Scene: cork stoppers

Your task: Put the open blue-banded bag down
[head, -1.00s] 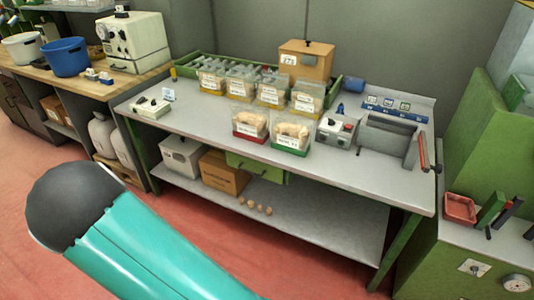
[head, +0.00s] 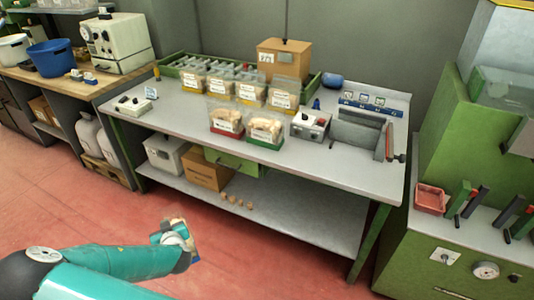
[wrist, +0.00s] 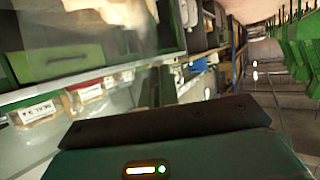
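A clear bag with tan corks (wrist: 110,10) hangs close to the camera at the top of the wrist view, blurred and cut off by the edge. Its blue band does not show. My gripper (wrist: 165,120) shows as a dark edge across the wrist view; its fingertips are hidden, but the bag appears to hang from it. In the head view my arm reaches from the lower left, its far end over the red floor in front of the workbench (head: 345,178). A small tan patch shows there, too small to make out.
A red-banded bag (head: 226,122) and a green-banded bag (head: 265,131) stand at the bench's front, with several yellow-banded bags behind. A grey sealing machine (head: 357,135) stands to their right. Bare top lies left of the bags and along the front right. Several loose corks (head: 237,203) lie on the lower shelf.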

